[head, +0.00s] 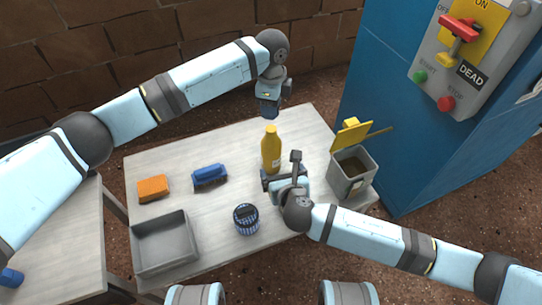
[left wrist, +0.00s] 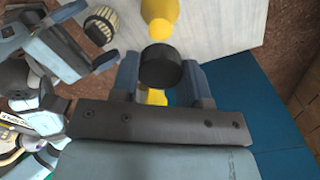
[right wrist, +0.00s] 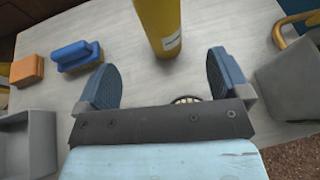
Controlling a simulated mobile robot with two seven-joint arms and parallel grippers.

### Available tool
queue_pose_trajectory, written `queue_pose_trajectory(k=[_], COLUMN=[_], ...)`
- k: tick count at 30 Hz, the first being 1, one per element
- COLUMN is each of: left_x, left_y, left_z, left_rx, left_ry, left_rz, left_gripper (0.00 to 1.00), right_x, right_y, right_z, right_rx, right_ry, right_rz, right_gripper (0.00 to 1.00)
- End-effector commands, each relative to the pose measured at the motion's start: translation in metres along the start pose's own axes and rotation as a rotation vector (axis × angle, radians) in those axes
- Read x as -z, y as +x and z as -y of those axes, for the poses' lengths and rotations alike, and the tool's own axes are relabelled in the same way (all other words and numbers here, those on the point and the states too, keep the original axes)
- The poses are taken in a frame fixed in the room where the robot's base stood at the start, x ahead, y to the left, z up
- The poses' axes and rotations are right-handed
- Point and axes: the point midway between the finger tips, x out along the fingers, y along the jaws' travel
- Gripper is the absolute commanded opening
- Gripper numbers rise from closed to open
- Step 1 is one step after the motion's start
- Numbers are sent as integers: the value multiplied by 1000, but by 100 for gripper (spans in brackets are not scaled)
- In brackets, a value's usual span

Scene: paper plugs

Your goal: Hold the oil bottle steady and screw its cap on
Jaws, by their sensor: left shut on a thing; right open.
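The yellow oil bottle (head: 271,152) stands upright on the pale table, and its neck is bare. My left gripper (head: 268,108) is above and behind the bottle in the head view. In the left wrist view it is shut on a dark round cap (left wrist: 160,66), apart from the yellow bottle (left wrist: 158,14). My right gripper (head: 282,170) is open low beside the bottle. In the right wrist view the bottle (right wrist: 160,22) stands ahead of and between the spread fingers, with no visible contact.
A grey bin (head: 352,182) with a raised yellow lid stands right of the bottle, near a blue cabinet (head: 400,130). A striped cup (head: 246,220), grey tray (head: 163,246), blue brush (head: 210,175) and orange sponge (head: 153,187) are to the left. Table between them is clear.

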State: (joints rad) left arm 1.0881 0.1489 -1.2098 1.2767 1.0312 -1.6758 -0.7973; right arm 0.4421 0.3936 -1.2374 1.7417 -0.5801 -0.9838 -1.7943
Motion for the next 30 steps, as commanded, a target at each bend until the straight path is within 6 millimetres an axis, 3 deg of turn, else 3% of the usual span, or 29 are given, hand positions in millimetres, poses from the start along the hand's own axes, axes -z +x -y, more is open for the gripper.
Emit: queue_pose_trajectory(k=[18, 30], left_x=[0, 0], left_y=[0, 0], left_z=[0, 0], left_rx=[0, 0], left_ry=[-1, -1], left_rz=[0, 0], left_gripper=[20, 20], right_x=[0, 0], right_y=[101, 116], right_z=[0, 0], right_rx=[1, -1], right_ry=[1, 2], right_rz=[-1, -1], right_gripper=[94, 94])
